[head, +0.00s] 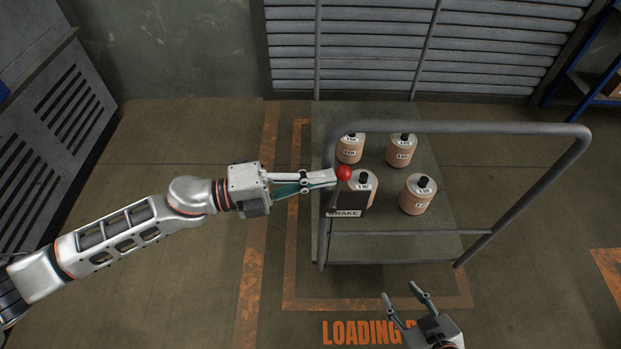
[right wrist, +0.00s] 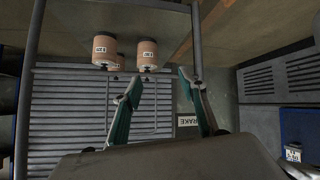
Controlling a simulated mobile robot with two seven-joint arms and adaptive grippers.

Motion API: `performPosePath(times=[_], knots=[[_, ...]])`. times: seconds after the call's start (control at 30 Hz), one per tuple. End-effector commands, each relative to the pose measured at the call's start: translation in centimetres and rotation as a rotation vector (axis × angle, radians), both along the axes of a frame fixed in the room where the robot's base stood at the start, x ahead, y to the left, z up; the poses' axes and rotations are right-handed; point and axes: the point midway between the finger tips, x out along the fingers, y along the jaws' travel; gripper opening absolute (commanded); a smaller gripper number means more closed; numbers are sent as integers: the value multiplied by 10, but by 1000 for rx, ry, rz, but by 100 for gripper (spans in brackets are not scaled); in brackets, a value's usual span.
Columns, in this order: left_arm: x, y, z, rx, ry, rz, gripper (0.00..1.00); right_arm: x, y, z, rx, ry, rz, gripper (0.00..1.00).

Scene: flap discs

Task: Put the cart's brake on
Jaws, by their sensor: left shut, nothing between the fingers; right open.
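The cart (head: 400,246) is a flat grey deck with a tubular handle frame (head: 460,128). A red ball knob (head: 344,173) sits at the left upright of the frame, above a dark plate with a BRAKE label (head: 343,213).
Several tan labelled cylinders with black tops, one of them here (head: 418,195), stand on the deck. Orange floor lines surround the cart, with LOADING lettering (head: 362,332) in front. A slatted shutter (head: 370,50) is behind. A blue shelf (head: 585,80) stands at the back right.

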Motion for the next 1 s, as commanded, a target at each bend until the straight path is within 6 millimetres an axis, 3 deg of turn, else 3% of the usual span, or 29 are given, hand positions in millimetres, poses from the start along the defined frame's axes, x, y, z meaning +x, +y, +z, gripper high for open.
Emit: performPosePath(times=[0.03, 0.13, 0.43, 0.67, 1.0], knots=[[2, -4, 18, 24, -22, -1, 0, 4, -3, 14, -4, -12, -5, 42], [2, -11, 20, 75, -19, -2, 0, 7, 1, 30, 11, -24, -5, 42], [1, -28, 13, 214, -11, -2, 0, 2, 10, 52, 51, -15, -10, 42], [0, -44, 8, 208, -1, -1, 0, -1, 14, 66, 68, -9, -11, 42], [0, -82, -7, 207, 0, -3, 0, 5, 14, 86, 68, -27, -10, 42]])
